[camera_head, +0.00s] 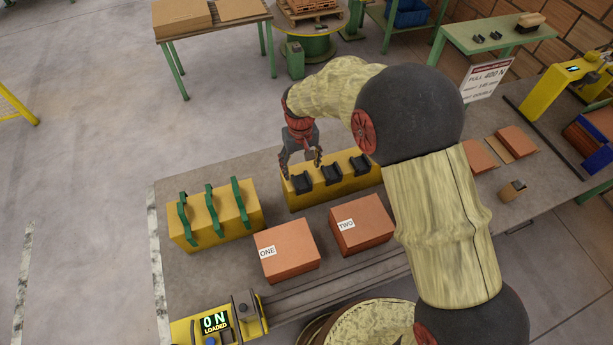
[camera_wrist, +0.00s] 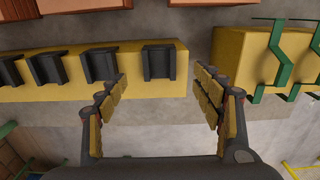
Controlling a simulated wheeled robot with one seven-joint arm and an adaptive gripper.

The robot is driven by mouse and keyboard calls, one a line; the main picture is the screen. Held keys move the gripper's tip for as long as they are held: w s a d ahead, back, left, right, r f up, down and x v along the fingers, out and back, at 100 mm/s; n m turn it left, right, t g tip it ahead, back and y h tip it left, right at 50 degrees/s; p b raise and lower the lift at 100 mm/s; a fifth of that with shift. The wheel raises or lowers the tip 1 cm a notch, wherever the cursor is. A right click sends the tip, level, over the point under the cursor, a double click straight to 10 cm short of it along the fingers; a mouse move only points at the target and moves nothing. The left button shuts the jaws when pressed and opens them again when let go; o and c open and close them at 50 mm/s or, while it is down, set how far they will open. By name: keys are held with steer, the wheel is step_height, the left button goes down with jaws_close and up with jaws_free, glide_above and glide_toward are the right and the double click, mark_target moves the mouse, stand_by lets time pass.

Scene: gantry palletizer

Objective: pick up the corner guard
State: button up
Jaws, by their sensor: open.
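Black corner guards sit in a row on a long yellow block (camera_head: 318,194). The end corner guard (camera_head: 302,180) is the leftmost in the head view; in the wrist view it is the rightmost guard (camera_wrist: 160,62). My gripper (camera_head: 301,162) is open and empty, just above and behind that guard in the head view. In the wrist view, its fingers (camera_wrist: 159,82) are spread on either side of the end guard's line, apart from it. My arm hides part of the row's right end in the head view.
A yellow block with green straps (camera_head: 215,218) stands to the left. Two orange boxes, marked ONE (camera_head: 290,250) and TWO (camera_head: 361,225), lie in front. A yellow unit reading "0 N LOADED" (camera_head: 216,323) sits at the front left. Bare grey tabletop (camera_head: 190,175) lies behind the strapped block.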

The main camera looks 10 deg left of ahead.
mark_target(302, 183)
step_height(302, 183, down, 7)
steer(key=shift+d+f, duration=0.1)
steer(key=shift+f, duration=0.1)
steer(key=shift+s, duration=0.1)
steer(key=shift+c, duration=0.4)
steer(key=c, duration=1)
